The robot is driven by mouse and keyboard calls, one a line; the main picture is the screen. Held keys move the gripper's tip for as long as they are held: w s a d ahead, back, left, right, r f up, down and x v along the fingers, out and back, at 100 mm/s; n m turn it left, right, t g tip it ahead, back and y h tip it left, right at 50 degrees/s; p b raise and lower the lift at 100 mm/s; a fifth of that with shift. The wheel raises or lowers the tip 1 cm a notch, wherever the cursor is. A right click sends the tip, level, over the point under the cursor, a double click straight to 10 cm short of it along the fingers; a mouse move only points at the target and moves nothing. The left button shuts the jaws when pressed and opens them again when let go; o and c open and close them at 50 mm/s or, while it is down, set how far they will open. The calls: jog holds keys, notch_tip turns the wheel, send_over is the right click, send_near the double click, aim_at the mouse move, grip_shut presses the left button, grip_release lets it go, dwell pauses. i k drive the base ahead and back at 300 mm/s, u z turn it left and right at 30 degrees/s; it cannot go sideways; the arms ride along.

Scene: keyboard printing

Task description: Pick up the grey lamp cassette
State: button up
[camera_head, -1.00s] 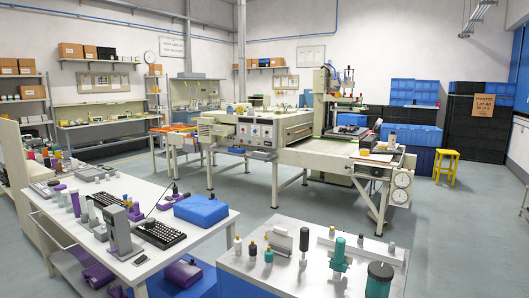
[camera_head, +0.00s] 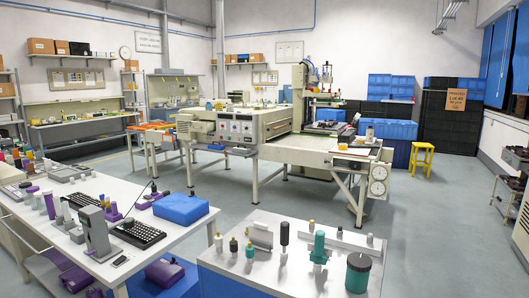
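My gripper is not in view. I cannot pick out the grey lamp cassette for certain. A small light-grey block (camera_head: 260,236) stands on the near metal-topped bench (camera_head: 232,267), among bottles; whether it is the cassette I cannot tell. Other small grey items lie on the white table at the left, including a flat grey piece (camera_head: 68,173) at its far end, too small to identify. The large cream machine (camera_head: 280,125) in the middle has a long bed, with small objects on its right end that are too small to name.
A blue box (camera_head: 181,208), a black keyboard (camera_head: 138,234) and several bottles crowd the white table (camera_head: 175,232). A teal tool (camera_head: 319,250) and a dark teal jar (camera_head: 358,272) stand on the near bench. A yellow stool (camera_head: 422,160) stands at the right. Open grey floor (camera_head: 425,225) lies right of the machine.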

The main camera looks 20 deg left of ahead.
aim_at(237, 149)
jog(key=z, duration=0.55)
jog(key=i, duration=4.9)
jog(key=u, duration=2.5)
jog(key=i, duration=0.95)
